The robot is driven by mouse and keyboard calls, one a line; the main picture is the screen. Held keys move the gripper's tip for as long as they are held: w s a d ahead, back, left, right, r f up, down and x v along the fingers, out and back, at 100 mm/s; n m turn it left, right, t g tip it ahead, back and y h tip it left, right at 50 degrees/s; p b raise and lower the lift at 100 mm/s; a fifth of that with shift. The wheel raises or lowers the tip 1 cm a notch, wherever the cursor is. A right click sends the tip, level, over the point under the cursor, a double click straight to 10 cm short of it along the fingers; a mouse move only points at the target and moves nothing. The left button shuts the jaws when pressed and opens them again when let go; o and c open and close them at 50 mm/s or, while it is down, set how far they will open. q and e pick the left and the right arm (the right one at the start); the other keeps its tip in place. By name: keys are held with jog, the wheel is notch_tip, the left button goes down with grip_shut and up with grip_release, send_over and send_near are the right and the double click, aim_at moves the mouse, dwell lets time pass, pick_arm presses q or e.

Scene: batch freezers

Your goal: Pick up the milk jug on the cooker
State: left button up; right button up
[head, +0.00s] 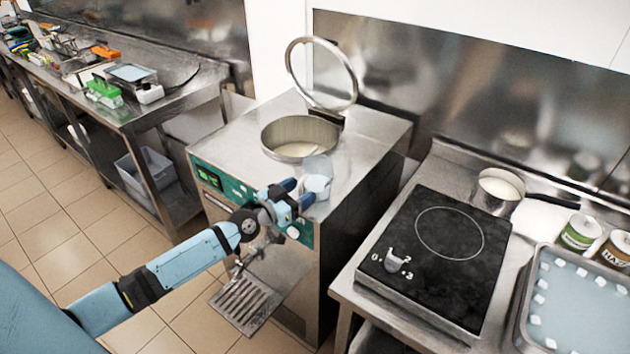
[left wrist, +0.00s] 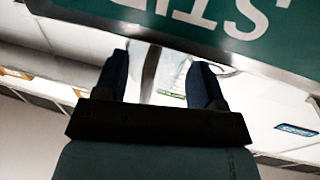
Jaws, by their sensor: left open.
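A pale, translucent jug (head: 317,184) with whitish contents stands at the front edge of the steel batch freezer's top (head: 235,137), not on the black cooker (head: 447,250). My left gripper (head: 298,192) is open just in front of the jug, its fingers pointing toward it. In the left wrist view the two dark fingers (left wrist: 160,75) are spread, with a pale, shiny shape between them that I cannot clearly identify. I cannot tell whether the fingers touch the jug. A saucepan (head: 497,192) with white contents stands behind the cooker. My right gripper is not in view.
The freezer's round lid (head: 351,85) stands raised behind its open drum (head: 300,137). A green panel (left wrist: 245,35) is close to the gripper in the left wrist view. Two tubs (head: 579,232) and a tray (head: 532,320) are at the right. The cooker's top is clear.

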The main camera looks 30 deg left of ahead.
pick_arm(q)
jog(key=shift+x, duration=0.8)
jog(key=shift+c, duration=0.6)
grip_shut()
jog(key=shift+r, duration=0.15)
jog(key=shift+r+p, duration=0.55)
jog(key=shift+r, duration=0.2)
notch_tip(320, 180, up, 18)
jog(key=p, duration=0.3)
